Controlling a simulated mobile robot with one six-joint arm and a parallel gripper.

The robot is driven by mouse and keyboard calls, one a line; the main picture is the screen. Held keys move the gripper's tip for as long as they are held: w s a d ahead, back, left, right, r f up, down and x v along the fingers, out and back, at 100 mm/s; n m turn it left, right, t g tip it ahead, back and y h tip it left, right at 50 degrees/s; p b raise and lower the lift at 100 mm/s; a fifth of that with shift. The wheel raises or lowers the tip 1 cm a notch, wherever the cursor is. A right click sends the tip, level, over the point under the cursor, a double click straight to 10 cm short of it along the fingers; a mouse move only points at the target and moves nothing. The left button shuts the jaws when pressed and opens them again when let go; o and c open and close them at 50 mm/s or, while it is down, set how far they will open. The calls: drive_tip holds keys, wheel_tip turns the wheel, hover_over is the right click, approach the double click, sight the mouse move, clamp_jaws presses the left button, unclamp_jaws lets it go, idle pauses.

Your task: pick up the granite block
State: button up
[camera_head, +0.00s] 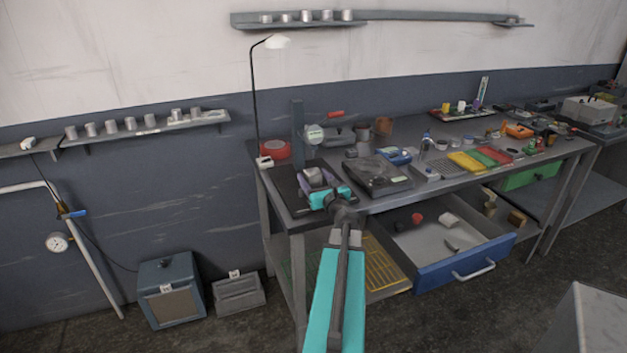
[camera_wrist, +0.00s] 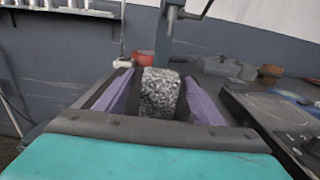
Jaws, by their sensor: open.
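The granite block (camera_wrist: 160,90) is a speckled grey piece with a rounded-looking top, and it fills the space between my fingers in the wrist view. In the head view it shows as a small grey shape (camera_head: 313,174) on the dark plate (camera_head: 284,189) at the bench's left end. My gripper (camera_head: 316,181), teal with purple fingers, is open at the block. In the wrist view my gripper (camera_wrist: 158,100) has one finger on each side of it. I cannot tell whether the fingers touch it. Its lower part is hidden by my gripper.
A gauge stand (camera_head: 298,130) rises just behind the block, with a red round container (camera_head: 275,150) to its left. A dark flat device (camera_head: 378,176) sits close to the right. Below, a blue-fronted drawer (camera_head: 465,262) stands open.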

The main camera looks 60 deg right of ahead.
sight(309, 170)
idle(0.3)
drive_tip(key=shift+p+x, duration=0.85)
drive_tip(key=shift+x, duration=1.8)
drive_tip(key=shift+s, duration=0.1)
clamp_jaws()
drive_tip(key=shift+r, duration=1.15)
drive_tip(key=s+d+r+b, duration=0.1)
drive_tip(key=s+d, duration=0.2)
drive_tip(key=s, duration=0.4)
drive_tip(key=s+d+r+b, duration=0.1)
drive_tip(key=s+d, duration=0.2)
drive_tip(key=s, duration=0.4)
drive_tip(key=shift+s+r+b, duration=0.3)
drive_tip(key=shift+s+b, duration=0.1)
